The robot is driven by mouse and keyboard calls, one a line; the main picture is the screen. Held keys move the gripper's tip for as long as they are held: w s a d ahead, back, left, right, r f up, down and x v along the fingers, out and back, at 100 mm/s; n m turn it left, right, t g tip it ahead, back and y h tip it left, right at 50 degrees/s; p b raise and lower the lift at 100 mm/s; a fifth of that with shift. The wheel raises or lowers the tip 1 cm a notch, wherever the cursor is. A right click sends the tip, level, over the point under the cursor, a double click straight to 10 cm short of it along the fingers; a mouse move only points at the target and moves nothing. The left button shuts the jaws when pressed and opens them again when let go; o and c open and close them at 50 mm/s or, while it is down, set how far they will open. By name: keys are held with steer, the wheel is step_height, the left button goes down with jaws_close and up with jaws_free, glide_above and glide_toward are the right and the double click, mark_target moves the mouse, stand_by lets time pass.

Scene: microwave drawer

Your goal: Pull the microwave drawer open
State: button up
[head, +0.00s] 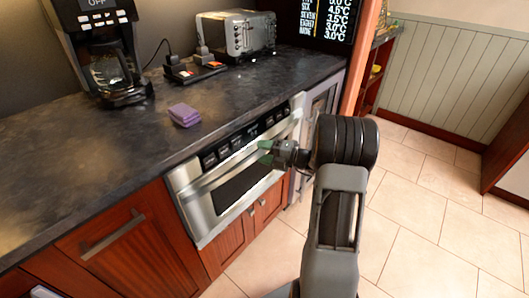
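The microwave drawer (210,206) is a stainless steel front with a dark window, set under the dark countertop. It looks shut, flush with the cabinets around it. A long bar handle (222,172) runs along its upper part, below a black control strip with buttons. My gripper (265,154) is at the right half of the drawer front, close to the handle. Its greenish fingertips overlap the handle area in the picture. I cannot tell whether they touch the handle or how far apart they are. My arm covers the area to the right of the drawer.
A coffee maker (103,52), a toaster (237,34) and a purple block (184,115) stand on the countertop (60,158). Red wooden cabinets (135,252) flank and underlie the drawer. The tiled floor (430,211) is clear in front and to the right.

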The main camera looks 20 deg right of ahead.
jaws_close()
steer(key=shift+s, duration=0.1)
stand_by(0.3)
